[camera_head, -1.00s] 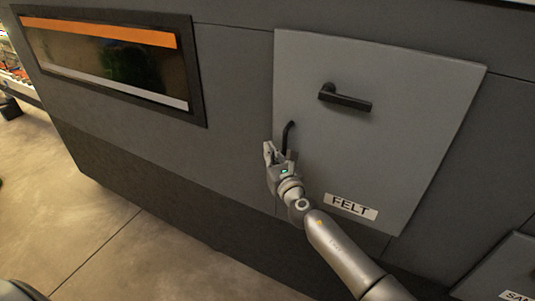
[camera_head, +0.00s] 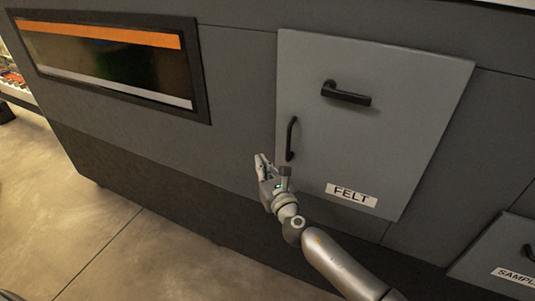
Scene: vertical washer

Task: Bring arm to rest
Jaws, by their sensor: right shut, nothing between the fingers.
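My right gripper (camera_head: 270,170) is shut and empty, in front of the machine's dark panel, just left of and below the vertical handle of the FELT door. The grey FELT door (camera_head: 400,130) appears closed. It has a black vertical handle (camera_head: 290,138) at its left edge and a black lever handle (camera_head: 346,94) near its upper middle. A white FELT label (camera_head: 352,195) is at its bottom. The gripper looks apart from the vertical handle. My left gripper is not in view.
The grey machine wall fills most of the view. A window with an orange strip (camera_head: 100,33) is at upper left. A SAMPLE-type drawer or door (camera_head: 493,262) with a black handle is at lower right. Bare floor (camera_head: 60,205) lies at lower left.

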